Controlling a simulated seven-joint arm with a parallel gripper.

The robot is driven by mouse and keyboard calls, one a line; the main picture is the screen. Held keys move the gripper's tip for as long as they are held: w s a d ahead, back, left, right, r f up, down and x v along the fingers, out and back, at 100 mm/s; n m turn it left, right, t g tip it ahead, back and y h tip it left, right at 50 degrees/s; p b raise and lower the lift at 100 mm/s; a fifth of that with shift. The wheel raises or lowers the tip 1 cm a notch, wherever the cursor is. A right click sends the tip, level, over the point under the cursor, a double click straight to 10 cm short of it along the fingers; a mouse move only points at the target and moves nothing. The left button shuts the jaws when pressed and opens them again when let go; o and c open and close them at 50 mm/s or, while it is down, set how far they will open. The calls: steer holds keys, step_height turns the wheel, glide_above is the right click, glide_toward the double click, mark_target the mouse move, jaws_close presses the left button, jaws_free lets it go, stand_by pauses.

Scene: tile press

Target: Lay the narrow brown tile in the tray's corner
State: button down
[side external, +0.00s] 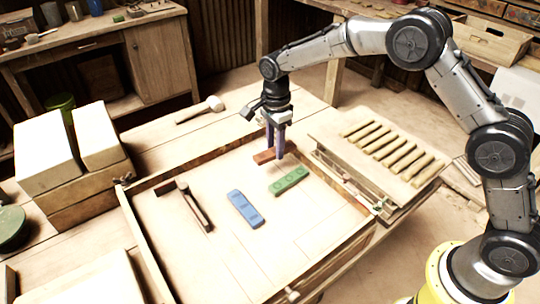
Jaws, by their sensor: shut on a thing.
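The narrow brown tile (263,157) is at the far end of the shallow wooden tray (146,251), near its back corner. My gripper (275,152) points down over that corner and is shut on the brown tile, whose right end is partly hidden by the fingers. The tile looks low, close to the tray floor, but I cannot tell whether it touches the floor or the rims. A green tile (289,180) lies flat in the tray, just in front of my gripper. A blue tile (245,209) lies nearer the middle.
A dark brown bar-like tool (196,207) and a small reddish-brown piece (166,187) lie at the tray's left. A board with several yellowish strips (388,150) stands right of the tray. A mallet (200,109) lies behind. The tray's front is clear.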

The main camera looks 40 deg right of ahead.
mark_target(270, 165)
steer(key=shift+w+a+f, duration=0.1)
steer(key=shift+w+f, duration=0.55)
steer(key=shift+f, duration=0.05)
steer(key=shift+w+a+f, duration=0.1)
steer(key=shift+w+f, duration=0.05)
steer(key=shift+f, duration=0.7)
steer(key=shift+w+f, duration=0.1)
steer(key=shift+f, duration=0.7)
steer(key=shift+f, duration=0.2)
steer(key=c, duration=0.5)
jaws_free()
step_height(270, 165, up, 14)
steer(key=shift+d, duration=0.2)
